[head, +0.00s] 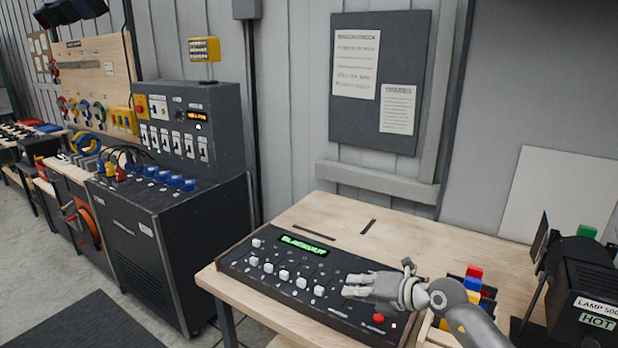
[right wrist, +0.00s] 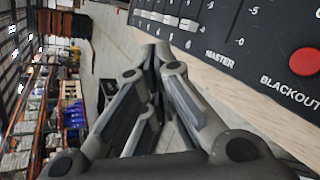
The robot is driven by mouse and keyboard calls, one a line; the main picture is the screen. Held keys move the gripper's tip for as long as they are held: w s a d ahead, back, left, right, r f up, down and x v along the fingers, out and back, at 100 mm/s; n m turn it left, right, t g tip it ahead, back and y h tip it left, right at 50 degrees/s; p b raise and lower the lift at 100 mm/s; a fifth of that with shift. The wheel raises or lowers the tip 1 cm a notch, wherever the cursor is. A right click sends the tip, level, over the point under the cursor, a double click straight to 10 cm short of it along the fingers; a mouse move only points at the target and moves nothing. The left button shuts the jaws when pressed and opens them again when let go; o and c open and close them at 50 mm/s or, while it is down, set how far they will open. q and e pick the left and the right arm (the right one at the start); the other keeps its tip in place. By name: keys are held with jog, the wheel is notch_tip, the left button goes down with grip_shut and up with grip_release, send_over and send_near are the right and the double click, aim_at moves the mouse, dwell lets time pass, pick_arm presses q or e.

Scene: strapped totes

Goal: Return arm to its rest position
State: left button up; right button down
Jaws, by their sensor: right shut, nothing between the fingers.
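My right arm comes in from the lower right in the head view. Its gripper (head: 350,286) is shut and empty, above the right part of the black control desk (head: 240,265). In the right wrist view the closed fingers (right wrist: 155,55) point past the table's edge, beside the desk's row of faders. The red button (head: 378,318) is just below the gripper in the head view. It also shows in the right wrist view (right wrist: 305,62), labelled BLACKOUT and clear of the fingers. The desk's green display (head: 307,245) is lit and seems to read BLACKOUT. My left gripper is out of view.
The wooden table (head: 330,215) has free room behind the desk. Coloured blocks (head: 473,280) sit in a wooden holder by my right forearm. A black lamp (head: 580,280) marked HOT stands at the right. A dark cabinet (head: 150,250) with switches stands left.

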jog(key=s+a+r+m+t+y, duration=0.3)
jog(key=s+a+r+y, duration=0.1)
jog(key=a+r, duration=0.15)
jog(key=s+d+r+m+t+h, duration=0.3)
jog(key=d+r+m+t+h, duration=0.15)
jog(key=m+t, duration=0.45)
jog(key=s+d+f+m+g+h, duration=0.35)
jog(key=d+f+m+h, duration=0.2)
jog(key=m, duration=0.25)
jog(key=s+d+f+m+g+h, duration=0.2)
jog(key=s+d+f+m+h, duration=0.2)
jog(key=d+f+m+h, duration=0.25)
jog(key=s+d+f+m+g, duration=0.2)
jog(key=s+f+m+g, duration=0.2)
jog(key=s+f, duration=0.25)
jog(key=s+a+f+g+y, duration=0.2)
jog(key=s+a+f+g, duration=0.15)
jog(key=s, duration=0.65)
jog(key=s+a+f+g+y, duration=0.2)
jog(key=s+f+g, duration=0.25)
jog(key=s, duration=0.55)
notch_tip(320, 180, down, 26)
jog(key=g+b, duration=0.1)
jog(key=b, duration=0.1)
jog(key=s+d+f+g+b, duration=0.1)
jog(key=s+d+f+b, duration=0.1)
jog(key=s+f, duration=1.6)
jog(key=shift+d+f+g, duration=0.35)
jog(key=shift+d+f, duration=0.25)
jog(key=shift+f, duration=0.2)
